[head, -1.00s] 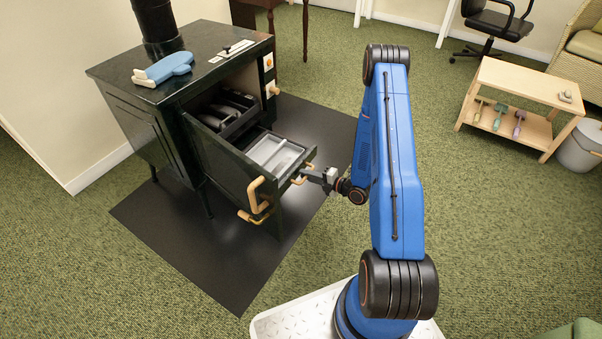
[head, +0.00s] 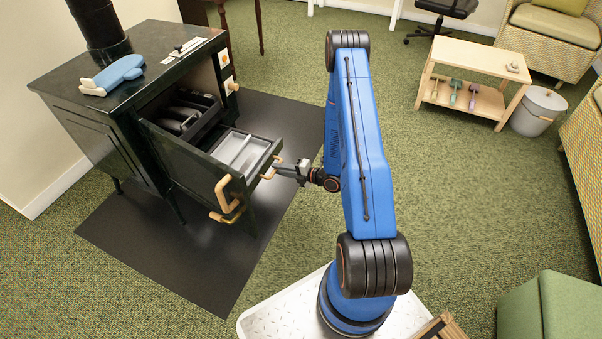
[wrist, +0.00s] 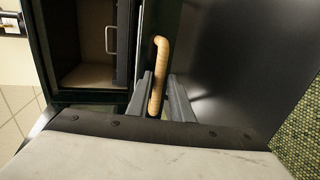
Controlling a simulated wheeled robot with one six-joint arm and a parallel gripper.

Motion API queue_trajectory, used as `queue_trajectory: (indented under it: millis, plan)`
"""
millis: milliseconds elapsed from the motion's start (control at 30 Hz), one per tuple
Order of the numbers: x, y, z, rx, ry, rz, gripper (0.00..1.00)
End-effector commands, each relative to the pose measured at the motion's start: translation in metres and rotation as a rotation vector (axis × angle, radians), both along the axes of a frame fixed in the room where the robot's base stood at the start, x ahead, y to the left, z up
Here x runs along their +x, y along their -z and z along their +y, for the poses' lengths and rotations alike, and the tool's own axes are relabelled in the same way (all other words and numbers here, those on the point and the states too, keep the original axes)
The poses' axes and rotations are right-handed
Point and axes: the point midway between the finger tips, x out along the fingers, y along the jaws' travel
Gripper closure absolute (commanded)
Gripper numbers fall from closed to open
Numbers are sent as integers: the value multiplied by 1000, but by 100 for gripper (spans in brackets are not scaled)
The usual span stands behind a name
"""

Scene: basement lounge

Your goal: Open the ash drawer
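The ash drawer (head: 262,160) stands pulled out of the dark stove (head: 95,115), with a light grey pan (head: 240,150) visible inside. Its pale wooden handle (head: 268,173) is on the front face. My gripper (head: 290,171) is at this handle, coming from the right. In the wrist view, the wooden handle (wrist: 161,60) passes between the two grey fingers of my gripper (wrist: 160,95), which close around it. A compartment with a thin metal handle (wrist: 110,40) shows at the upper left.
Other wooden handles (head: 224,195) stick out from the stove front, left of the drawer. A blue mitt (head: 118,72) lies on the stove top. A black floor mat (head: 190,265) lies under the stove. A low wooden table (head: 478,62) and grey bin (head: 538,108) stand farther right.

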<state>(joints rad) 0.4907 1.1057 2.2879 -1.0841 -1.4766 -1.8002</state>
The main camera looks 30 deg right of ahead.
Motion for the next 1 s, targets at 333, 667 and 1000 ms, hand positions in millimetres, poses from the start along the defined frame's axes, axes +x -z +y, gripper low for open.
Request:
queue_trajectory:
  millis: [333,667,1000]
  plan:
    - [-43,-11,-33,1,4,1,80]
    - [-82,-21,-61,2,6,1,80]
    - [-115,-30,-85,1,4,1,80]
